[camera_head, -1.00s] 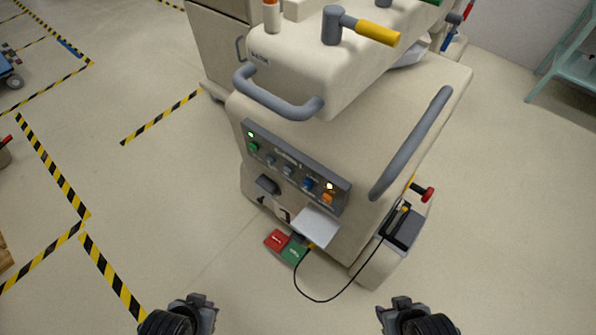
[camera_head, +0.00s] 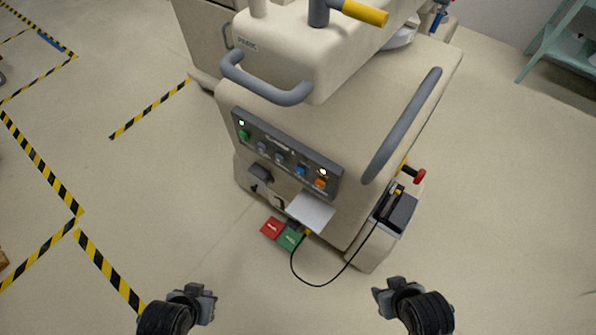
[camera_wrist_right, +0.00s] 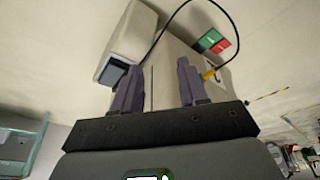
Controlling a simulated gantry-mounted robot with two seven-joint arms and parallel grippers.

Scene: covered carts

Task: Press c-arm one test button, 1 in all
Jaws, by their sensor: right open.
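The c-arm cart is a large cream unit (camera_head: 330,135) in the middle of the head view. Its grey control panel (camera_head: 262,137) faces me and carries a green button (camera_head: 244,134), several blue-grey buttons and an orange button (camera_head: 321,183). A small light glows above the green one and another above the orange one. I cannot read which button is the test button. My left gripper (camera_head: 205,296) is at the bottom, apart from the cart; its jaw state is unclear. My right gripper (camera_head: 383,292) is also apart from the cart. In the right wrist view its fingers (camera_wrist_right: 158,88) are spread and empty.
Red (camera_head: 272,228) and green (camera_head: 290,238) pedals lie on the floor below the panel. A black cable (camera_head: 318,285) loops over the floor. Grey handles (camera_head: 402,125) and a red knob (camera_head: 419,176) stick out of the cart.

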